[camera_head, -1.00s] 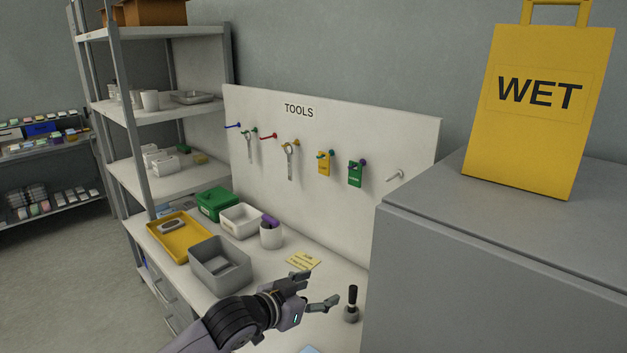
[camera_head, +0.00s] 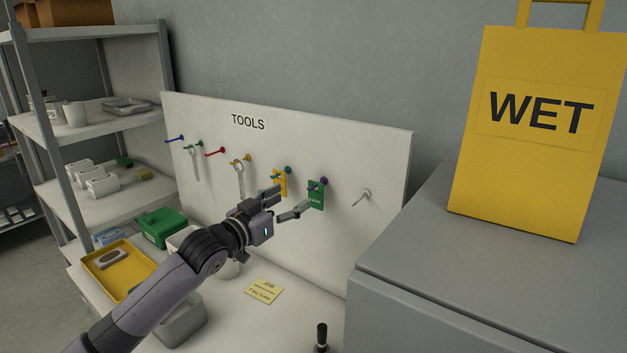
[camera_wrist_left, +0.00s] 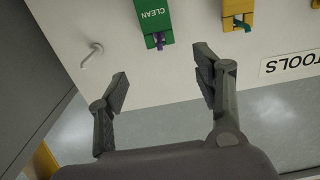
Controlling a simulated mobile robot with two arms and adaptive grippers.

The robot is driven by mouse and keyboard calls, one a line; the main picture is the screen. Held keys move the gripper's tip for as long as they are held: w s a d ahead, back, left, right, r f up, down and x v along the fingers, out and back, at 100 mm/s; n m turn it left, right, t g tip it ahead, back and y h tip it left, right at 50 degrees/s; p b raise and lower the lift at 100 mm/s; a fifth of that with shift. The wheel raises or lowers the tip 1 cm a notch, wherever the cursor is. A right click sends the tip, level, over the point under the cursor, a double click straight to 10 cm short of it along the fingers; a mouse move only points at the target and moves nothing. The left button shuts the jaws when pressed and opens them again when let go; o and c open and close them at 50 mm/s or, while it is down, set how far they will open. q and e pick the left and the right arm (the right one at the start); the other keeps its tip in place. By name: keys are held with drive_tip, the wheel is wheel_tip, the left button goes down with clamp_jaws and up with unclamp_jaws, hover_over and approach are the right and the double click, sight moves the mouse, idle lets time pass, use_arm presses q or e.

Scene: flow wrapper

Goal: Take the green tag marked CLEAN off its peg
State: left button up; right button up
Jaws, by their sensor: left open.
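The green tag (camera_head: 316,196) hangs on a peg with a purple end on the white TOOLS board (camera_head: 385,160). In the left wrist view the green tag (camera_wrist_left: 153,18) is at the top, its CLEAN lettering readable, with a purple piece at its edge. My left gripper (camera_head: 284,203) is open and empty, just left of the green tag in the head view. In the left wrist view its open fingers (camera_wrist_left: 163,86) stand apart below the tag, with no contact visible. My right gripper is not in view.
A yellow tag (camera_head: 280,178) hangs left of the green one, partly behind my gripper. A bare peg (camera_head: 362,196) is to the right. A grey cabinet (camera_head: 480,290) carries a yellow WET sign (camera_head: 530,150). A yellow note (camera_head: 264,291) lies on the bench.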

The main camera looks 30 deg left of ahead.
sight(315, 184)
use_arm(q)
drive_tip(key=w+p, duration=0.1)
drive_tip(key=w, duration=0.2)
drive_tip(key=w+d+p, duration=0.1)
drive_tip(key=w, duration=0.3)
drive_tip(key=w+p, duration=0.1)
drive_tip(key=w, duration=0.3)
drive_tip(key=shift+d, duration=0.2)
drive_tip(key=shift+w, duration=0.15)
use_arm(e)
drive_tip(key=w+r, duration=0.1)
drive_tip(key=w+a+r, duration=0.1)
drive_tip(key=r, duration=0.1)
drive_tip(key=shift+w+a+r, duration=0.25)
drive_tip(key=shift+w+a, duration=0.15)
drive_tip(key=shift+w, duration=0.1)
use_arm(q)
drive_tip(key=shift+c, duration=1.7)
drive_tip(key=c, duration=0.9)
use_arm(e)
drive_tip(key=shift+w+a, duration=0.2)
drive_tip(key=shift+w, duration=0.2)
